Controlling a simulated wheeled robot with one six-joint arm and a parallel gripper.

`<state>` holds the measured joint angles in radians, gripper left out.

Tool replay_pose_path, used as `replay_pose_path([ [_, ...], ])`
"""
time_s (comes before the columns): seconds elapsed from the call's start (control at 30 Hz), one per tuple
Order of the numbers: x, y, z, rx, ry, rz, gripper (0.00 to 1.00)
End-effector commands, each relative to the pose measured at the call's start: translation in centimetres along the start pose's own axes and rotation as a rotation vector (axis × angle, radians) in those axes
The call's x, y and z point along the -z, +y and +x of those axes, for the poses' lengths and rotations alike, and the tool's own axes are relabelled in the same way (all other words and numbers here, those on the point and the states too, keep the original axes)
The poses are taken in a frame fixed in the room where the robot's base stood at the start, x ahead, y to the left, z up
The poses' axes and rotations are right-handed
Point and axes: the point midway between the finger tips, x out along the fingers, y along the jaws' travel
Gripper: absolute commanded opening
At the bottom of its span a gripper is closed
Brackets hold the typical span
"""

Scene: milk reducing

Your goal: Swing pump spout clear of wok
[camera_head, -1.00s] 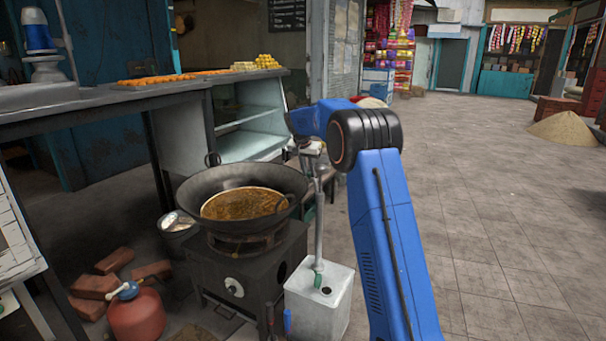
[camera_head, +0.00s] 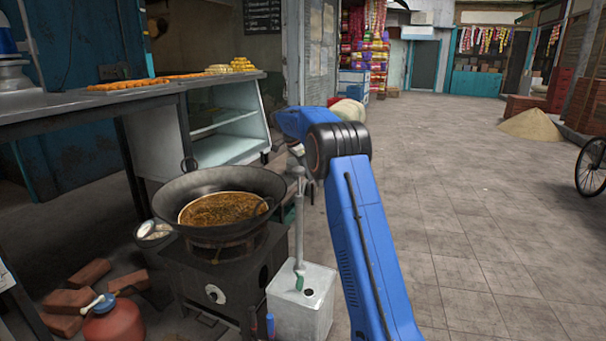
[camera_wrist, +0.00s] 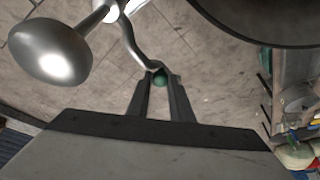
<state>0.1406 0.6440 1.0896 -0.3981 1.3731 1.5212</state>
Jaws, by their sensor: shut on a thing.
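A grey metal pump (camera_head: 298,225) stands upright at the white tin (camera_head: 305,312), with a small green piece low on its tube. The black wok (camera_head: 270,183) of brown contents sits on the stove just left of the pump. In the wrist view, the pump's rounded silver knob (camera_wrist: 48,50) is at left and its bent silver spout (camera_wrist: 132,42) runs to my gripper (camera_wrist: 159,75). The fingers are shut on the spout end. The wok's dark curved edge (camera_wrist: 270,40) is at upper right, apart from the spout in this view. In the head view my arm mostly hides the gripper.
The dark stove (camera_head: 218,275) stands beside the tin. Bricks (camera_head: 70,298) and a red container (camera_head: 112,322) lie at lower left. A counter with a glass case (camera_head: 225,120) is behind. Paved floor (camera_head: 450,200) at right is open, with a wheel (camera_head: 592,167) at the far right.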

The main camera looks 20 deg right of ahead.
Motion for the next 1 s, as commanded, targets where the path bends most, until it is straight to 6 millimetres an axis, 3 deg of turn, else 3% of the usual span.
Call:
replay_pose_path([
  [0.67,0.45,0.52,0.21,-0.025,0.0,0.054,0.0],
  [0.7,0.45,0.52,0.22,-0.025,0.0,0.054,0.27],
  [0.77,0.45,0.52,0.22,-0.025,0.0,0.054,0.38],
  [1.0,0.42,0.47,0.2,-0.023,0.0,0.053,0.38],
])
